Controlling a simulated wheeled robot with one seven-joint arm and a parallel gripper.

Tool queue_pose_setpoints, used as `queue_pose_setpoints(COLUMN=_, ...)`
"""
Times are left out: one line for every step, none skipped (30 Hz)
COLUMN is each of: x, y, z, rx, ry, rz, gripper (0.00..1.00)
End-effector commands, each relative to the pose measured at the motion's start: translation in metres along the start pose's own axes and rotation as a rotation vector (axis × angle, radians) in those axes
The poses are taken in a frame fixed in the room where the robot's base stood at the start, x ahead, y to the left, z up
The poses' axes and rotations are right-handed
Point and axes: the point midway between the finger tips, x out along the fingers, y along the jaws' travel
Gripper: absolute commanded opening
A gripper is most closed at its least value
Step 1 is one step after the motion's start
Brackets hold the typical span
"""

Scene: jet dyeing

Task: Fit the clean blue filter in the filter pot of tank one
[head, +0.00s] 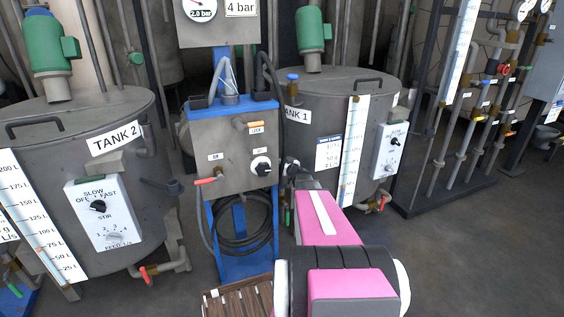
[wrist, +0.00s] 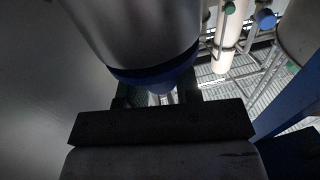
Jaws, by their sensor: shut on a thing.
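In the wrist view, my gripper (wrist: 155,97) is shut on a blue-rimmed part, which I take to be the blue filter (wrist: 150,75). A large smooth grey cylinder fills the view just above the blue rim. How far the two are joined or apart I cannot tell. In the head view my pink arm reaches toward tank one (head: 322,110), and its far end is dark and small beside the blue-framed panel. The filter itself cannot be made out there. I cannot pick out the filter pot of tank one; my arm covers part of that area.
Left of my arm stands a blue-framed control stand (head: 231,160) with a red-handled valve and a coiled black hose. Tank two (head: 75,190) is at the left. A pipe rack (head: 465,150) stands at the right. Wooden slats (head: 240,300) lie low in front. The right floor is clear.

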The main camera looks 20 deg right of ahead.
Motion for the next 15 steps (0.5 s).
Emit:
queue_pose_setpoints(x=0.0002, y=0.0001, z=0.0011, rx=0.000, ry=0.000, rz=0.000, gripper=0.00)
queue_pose_setpoints(x=0.0001, y=0.0001, z=0.0017, rx=0.001, ry=0.000, rz=0.000, gripper=0.00)
queue_pose_setpoints(x=0.0002, y=0.0001, z=0.0025, rx=0.001, ry=0.001, rz=0.000, gripper=0.00)
queue_pose_setpoints(x=0.0002, y=0.0002, z=0.0031, rx=0.001, ry=0.001, rz=0.000, gripper=0.00)
queue_pose_setpoints(x=0.0002, y=0.0002, z=0.0036, rx=0.001, ry=0.001, rz=0.000, gripper=0.00)
queue_pose_setpoints(x=0.0001, y=0.0002, z=0.0043, rx=0.001, ry=0.001, rz=0.000, gripper=0.00)
queue_pose_setpoints(x=0.0001, y=0.0001, z=0.0048, rx=0.001, ry=0.001, rz=0.000, gripper=0.00)
queue_pose_setpoints(x=0.0001, y=0.0001, z=0.0051, rx=0.001, ry=0.001, rz=0.000, gripper=0.00)
queue_pose_setpoints(x=0.0001, y=0.0001, z=0.0055, rx=0.000, ry=0.001, rz=0.000, gripper=0.00)
queue_pose_setpoints(x=0.0001, y=0.0001, z=0.0057, rx=0.000, ry=0.001, rz=0.000, gripper=0.00)
queue_pose_setpoints(x=0.0001, y=0.0001, z=0.0058, rx=0.000, ry=0.001, rz=0.000, gripper=0.00)
queue_pose_setpoints(x=0.0000, y=0.0001, z=0.0059, rx=0.000, ry=0.001, rz=0.000, gripper=0.00)
queue_pose_setpoints(x=0.0000, y=0.0001, z=0.0059, rx=0.000, ry=0.001, rz=0.000, gripper=0.00)
queue_pose_setpoints(x=0.0000, y=0.0001, z=0.0059, rx=0.000, ry=0.001, rz=0.000, gripper=0.00)
queue_pose_setpoints(x=0.0000, y=0.0001, z=0.0059, rx=0.000, ry=0.001, rz=0.000, gripper=0.00)
